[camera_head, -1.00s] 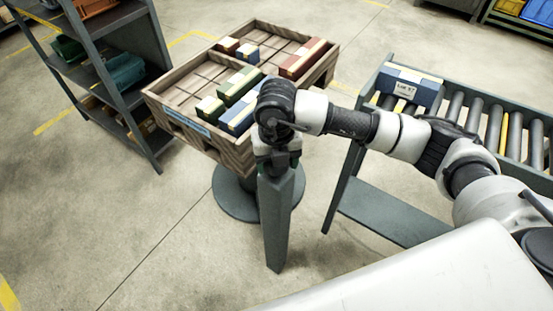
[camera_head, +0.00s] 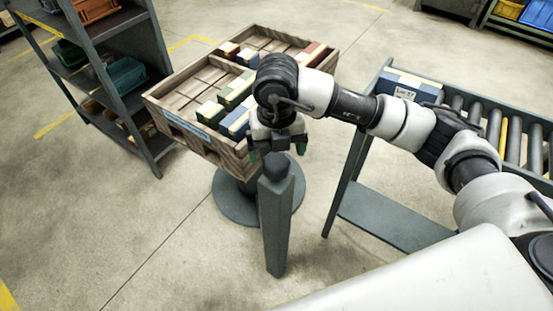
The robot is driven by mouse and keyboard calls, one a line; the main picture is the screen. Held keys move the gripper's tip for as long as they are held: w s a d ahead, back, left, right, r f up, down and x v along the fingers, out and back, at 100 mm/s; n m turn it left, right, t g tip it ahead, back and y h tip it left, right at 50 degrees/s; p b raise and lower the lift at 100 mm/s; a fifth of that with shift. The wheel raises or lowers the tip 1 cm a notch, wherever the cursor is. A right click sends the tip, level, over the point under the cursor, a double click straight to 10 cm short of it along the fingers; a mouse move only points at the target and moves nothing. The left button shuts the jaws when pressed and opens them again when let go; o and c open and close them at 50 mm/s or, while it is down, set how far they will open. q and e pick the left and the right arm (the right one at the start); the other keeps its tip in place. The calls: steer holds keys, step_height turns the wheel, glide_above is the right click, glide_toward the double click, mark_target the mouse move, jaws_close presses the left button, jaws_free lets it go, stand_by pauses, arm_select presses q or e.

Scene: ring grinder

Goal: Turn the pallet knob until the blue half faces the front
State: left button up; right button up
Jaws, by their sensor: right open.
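The wooden pallet (camera_head: 235,148) sits on a round grey base (camera_head: 231,203) left of my right arm. A grey post (camera_head: 274,235) stands in front of it, with a dark block-shaped top (camera_head: 275,168) that looks like the knob. My right gripper (camera_head: 277,154) is over this top, pointing down, with its fingers spread to either side and nothing seen held. I cannot tell whether the fingers touch it. A blue strip (camera_head: 188,124) marks the pallet's front-left side. Blue, green and red-brown boxes lie in its compartments; my arm hides part of them. My left gripper is out of view.
A shelf rack (camera_head: 110,75) with bins stands at the left. A roller conveyor (camera_head: 507,130) with a blue labelled box (camera_head: 410,85) stands at the right, partly behind my arm. The floor in front and to the left is clear.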

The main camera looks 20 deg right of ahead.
mark_target(276, 162)
step_height(276, 162, up, 5)
stand_by(0.7)
